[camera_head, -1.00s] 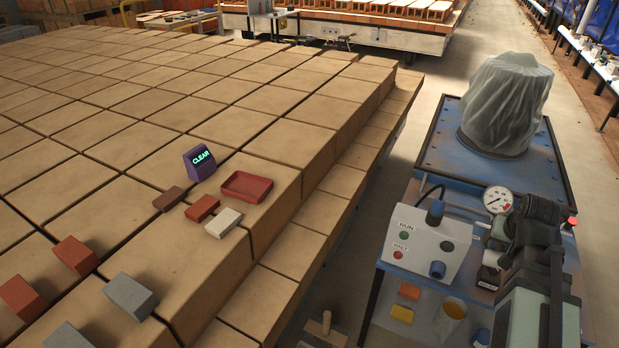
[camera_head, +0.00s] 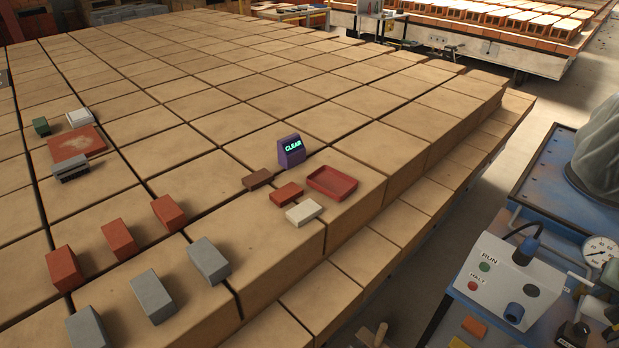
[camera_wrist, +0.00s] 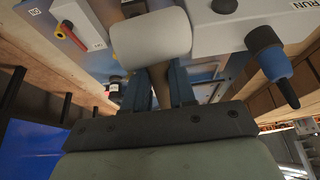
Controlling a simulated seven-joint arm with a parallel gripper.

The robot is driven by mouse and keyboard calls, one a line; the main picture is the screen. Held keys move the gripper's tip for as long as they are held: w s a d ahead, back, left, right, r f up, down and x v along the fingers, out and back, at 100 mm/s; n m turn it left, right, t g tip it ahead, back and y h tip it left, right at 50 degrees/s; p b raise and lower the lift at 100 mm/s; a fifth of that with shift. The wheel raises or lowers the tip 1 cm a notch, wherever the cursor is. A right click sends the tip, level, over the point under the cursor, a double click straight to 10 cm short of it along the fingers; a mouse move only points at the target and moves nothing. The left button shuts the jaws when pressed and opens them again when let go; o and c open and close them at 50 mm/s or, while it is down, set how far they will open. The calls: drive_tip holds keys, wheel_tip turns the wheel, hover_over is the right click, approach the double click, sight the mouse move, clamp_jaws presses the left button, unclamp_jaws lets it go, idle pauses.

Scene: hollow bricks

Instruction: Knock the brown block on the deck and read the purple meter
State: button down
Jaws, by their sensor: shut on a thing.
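The brown block (camera_head: 257,179) lies on the deck (camera_head: 330,90) of large tan blocks, apart from and just left of the purple meter (camera_head: 291,151). The meter stands upright, its lit green display reading "CLEAR". My gripper (camera_wrist: 159,88) shows in the wrist view, its blue fingers shut on the brown handle of a mallet-like tool (camera_wrist: 151,38) with a pale grey, rounded head. Part of the handle is hidden between the fingers. The gripper is not clearly seen in the head view. In the wrist view it is by the control box, away from the brown block.
Next to the block are a red brick (camera_head: 286,194), a white brick (camera_head: 304,212) and a red tray (camera_head: 332,183). Several red and grey bricks stand at the near left. A control box (camera_head: 511,272) and a round gauge (camera_head: 600,250) are at right.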

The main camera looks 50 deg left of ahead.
drive_tip(key=w+a+r+m, duration=0.1)
drive_tip(key=w+a+r, duration=0.2)
drive_tip(key=a, duration=0.4)
drive_tip(key=w+a+r, duration=0.3)
drive_tip(key=w+a, duration=0.1)
drive_tip(key=a, duration=0.4)
drive_tip(key=s+a+n+y, duration=0.1)
drive_tip(key=s+a+n, duration=0.1)
drive_tip(key=a, duration=1.9)
drive_tip(key=s+a+n+y, duration=0.2)
drive_tip(key=a, duration=1.8)
drive_tip(key=n+g+y, duration=0.1)
drive_tip(key=n+y, duration=0.1)
drive_tip(key=n, duration=0.1)
hover_over(262, 171)
drive_tip(key=shift+f, duration=2.8)
drive_tip(key=shift+f, duration=0.65)
drive_tip(key=shift+r, duration=0.1)
